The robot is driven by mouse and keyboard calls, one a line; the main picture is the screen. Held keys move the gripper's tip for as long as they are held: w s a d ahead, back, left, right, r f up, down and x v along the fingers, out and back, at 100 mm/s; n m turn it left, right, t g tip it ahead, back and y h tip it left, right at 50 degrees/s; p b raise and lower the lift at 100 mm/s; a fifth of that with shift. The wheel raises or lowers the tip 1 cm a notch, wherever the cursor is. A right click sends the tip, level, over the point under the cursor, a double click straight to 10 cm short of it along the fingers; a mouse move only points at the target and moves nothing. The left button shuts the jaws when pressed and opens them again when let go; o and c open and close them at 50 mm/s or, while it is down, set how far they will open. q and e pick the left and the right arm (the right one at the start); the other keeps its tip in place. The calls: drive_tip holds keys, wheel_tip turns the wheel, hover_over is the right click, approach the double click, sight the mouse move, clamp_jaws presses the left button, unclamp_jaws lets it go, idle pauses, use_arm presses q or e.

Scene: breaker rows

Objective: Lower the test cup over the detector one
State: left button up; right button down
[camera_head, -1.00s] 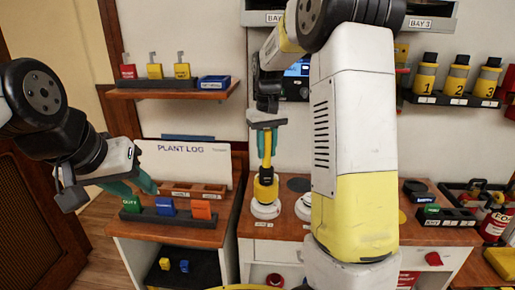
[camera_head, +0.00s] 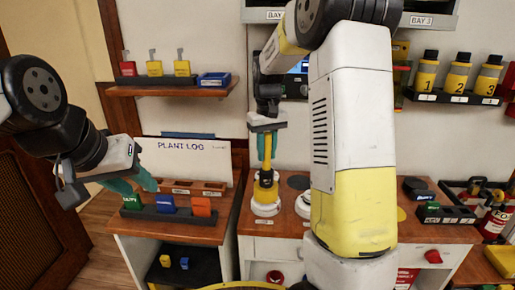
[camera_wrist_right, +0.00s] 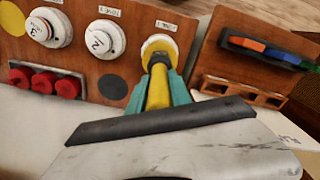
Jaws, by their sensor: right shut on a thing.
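The test cup (camera_head: 265,190) is yellow with a dark collar and a yellow handle, upright at the end of my right gripper (camera_head: 267,148). My right gripper is shut on the handle; its teal fingers also show in the right wrist view (camera_wrist_right: 160,92). The cup is over detector one (camera_head: 265,209), the leftmost white round detector in the head view. In the right wrist view the cup (camera_wrist_right: 158,50) hides most of that detector, by the zone 1 label. I cannot tell whether they touch. My left gripper (camera_head: 135,183) is open and empty, above the left desk.
Two more white detectors (camera_wrist_right: 105,39) (camera_wrist_right: 48,27) sit beside it on the wooden top, with a dark disc (camera_wrist_right: 112,87) and red knobs (camera_wrist_right: 43,82) nearby. A rack of coloured blocks (camera_head: 166,205) is on the left desk. Numbered yellow bottles (camera_head: 458,75) stand on the right shelf.

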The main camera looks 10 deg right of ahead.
sight(267, 133)
drive_tip(key=shift+f, duration=0.5)
drive_tip(key=c, duration=1.1)
unclamp_jaws()
wheel_tip(267, 133, up, 7)
drive_tip(key=shift+r, duration=0.4)
